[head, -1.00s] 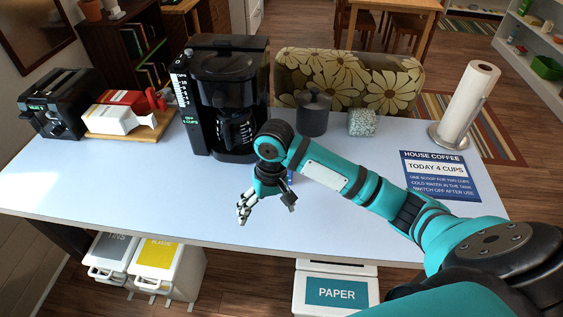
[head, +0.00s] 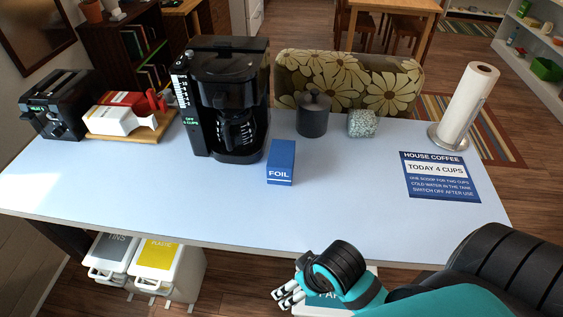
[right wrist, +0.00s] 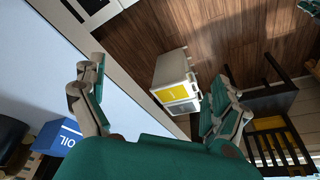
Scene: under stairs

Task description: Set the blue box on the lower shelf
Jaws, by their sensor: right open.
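The blue box (head: 281,160), marked FOIL, stands upright on the pale blue tabletop in front of the coffee maker. It also shows at the lower left of the right wrist view (right wrist: 58,136). My right gripper (head: 288,292) is open and empty. It is low at the table's front edge, apart from the box, in front of the PAPER bin. In the right wrist view its spread fingers (right wrist: 161,85) have nothing between them. My left gripper is not seen. I cannot tell which surface is the lower shelf.
The coffee maker (head: 226,100), a dark canister (head: 313,115), a speckled block (head: 362,123) and a paper towel roll (head: 470,105) stand along the back. A HOUSE COFFEE sign (head: 439,177) lies at right. The table's front middle is clear. Bins (head: 155,262) stand below.

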